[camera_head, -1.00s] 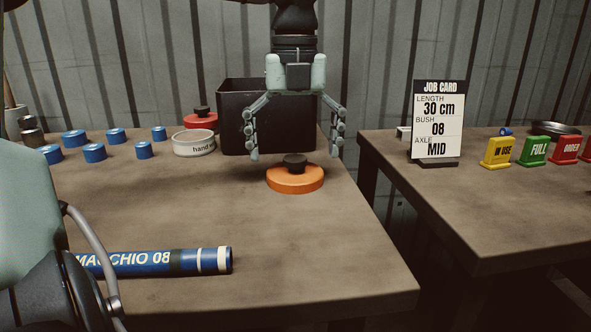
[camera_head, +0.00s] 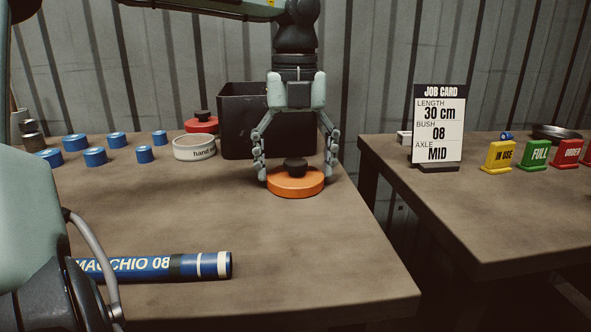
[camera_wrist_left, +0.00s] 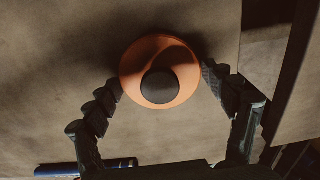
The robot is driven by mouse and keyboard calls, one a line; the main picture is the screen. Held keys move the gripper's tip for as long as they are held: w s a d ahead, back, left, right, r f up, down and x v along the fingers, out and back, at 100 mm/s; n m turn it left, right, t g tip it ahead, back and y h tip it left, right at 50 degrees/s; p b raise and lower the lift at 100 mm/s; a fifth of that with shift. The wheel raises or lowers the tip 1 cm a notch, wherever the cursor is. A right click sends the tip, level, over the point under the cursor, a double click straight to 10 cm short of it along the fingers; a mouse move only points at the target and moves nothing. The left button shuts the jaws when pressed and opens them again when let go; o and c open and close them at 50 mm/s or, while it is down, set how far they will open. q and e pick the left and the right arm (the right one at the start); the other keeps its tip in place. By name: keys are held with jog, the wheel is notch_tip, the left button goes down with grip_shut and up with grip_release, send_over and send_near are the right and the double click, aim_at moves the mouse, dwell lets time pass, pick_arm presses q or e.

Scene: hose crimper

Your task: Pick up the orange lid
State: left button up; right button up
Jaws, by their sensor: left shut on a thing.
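The orange lid (camera_head: 296,187), a round disc with a black knob, lies on the brown table in front of the black bin. My left gripper (camera_head: 296,172) points down over it, with one finger on each side, shut on the lid's rim. In the left wrist view, the lid (camera_wrist_left: 134,68) sits between the two fingertips of the gripper (camera_wrist_left: 161,79), which touch its sides. The lid looks flat and level at the table surface. My right gripper is not in view.
The black bin (camera_head: 236,120) stands close behind the gripper. A white round tin (camera_head: 194,148), a red lid (camera_head: 201,125) and several blue rings (camera_head: 95,156) are to the left. A blue tube (camera_head: 150,266) lies in front. The table's right edge is near; a second table (camera_head: 480,215) holds a job card (camera_head: 438,120).

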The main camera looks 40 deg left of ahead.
aim_at(294, 161)
pick_arm(q)
notch_tip(294, 161, up, 4)
jog(key=shift+s+r, duration=0.1)
jog(key=shift+r, duration=0.05)
jog(key=s+a+r+b, duration=0.1)
jog(key=s+a+r, duration=0.4)
jog(key=s, duration=0.5)
jog(key=shift+r, duration=0.75)
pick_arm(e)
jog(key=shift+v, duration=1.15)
pick_arm(q)
jog(key=shift+s, duration=0.15)
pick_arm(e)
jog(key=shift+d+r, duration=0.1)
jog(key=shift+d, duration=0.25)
